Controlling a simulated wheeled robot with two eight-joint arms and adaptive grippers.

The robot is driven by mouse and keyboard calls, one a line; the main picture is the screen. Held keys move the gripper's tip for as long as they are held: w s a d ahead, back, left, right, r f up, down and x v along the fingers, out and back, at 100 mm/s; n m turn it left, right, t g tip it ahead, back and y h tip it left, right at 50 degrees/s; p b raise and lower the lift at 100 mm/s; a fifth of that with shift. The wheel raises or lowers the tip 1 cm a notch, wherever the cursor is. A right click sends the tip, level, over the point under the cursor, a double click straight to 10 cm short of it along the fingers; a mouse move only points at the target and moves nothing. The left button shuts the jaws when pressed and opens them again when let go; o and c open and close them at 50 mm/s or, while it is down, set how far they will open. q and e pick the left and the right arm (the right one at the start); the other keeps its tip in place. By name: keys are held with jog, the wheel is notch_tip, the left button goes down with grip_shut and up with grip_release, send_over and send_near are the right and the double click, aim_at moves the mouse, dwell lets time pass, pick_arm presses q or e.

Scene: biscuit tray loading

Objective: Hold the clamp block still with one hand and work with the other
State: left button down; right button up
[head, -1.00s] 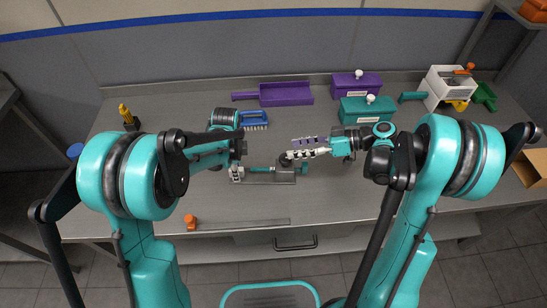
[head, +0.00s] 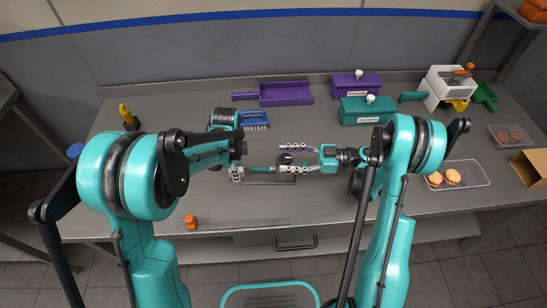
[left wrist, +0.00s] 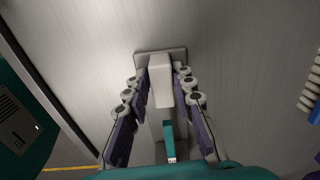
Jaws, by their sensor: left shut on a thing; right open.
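The clamp block lies on the worktop in mid-table in the head view, with a flat dark base (head: 262,179), a teal bar (head: 262,169) and a dark round part (head: 286,159) at its right end. My left gripper (head: 237,170) is at its left end, shut on a pale upright block (left wrist: 161,80). In the left wrist view this block stands between the two fingers, with a teal piece (left wrist: 169,140) nearer the camera. My right gripper (head: 281,158) is open, pointing left, its fingers on either side of the dark round part; contact cannot be told.
Behind are a blue brush (head: 254,119), a purple tray (head: 287,94), purple (head: 355,86) and teal (head: 367,111) lidded boxes and a white device (head: 449,88). An orange knob-like piece (head: 190,221) lies front left. A clear tray (head: 475,174) holds biscuits at right.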

aim_at(283, 158)
jog(key=shift+w+a+f, duration=0.1)
jog(key=shift+a, duration=1.05)
jog(key=shift+w+a, duration=0.1)
jog(key=shift+a, duration=1.05)
grip_shut()
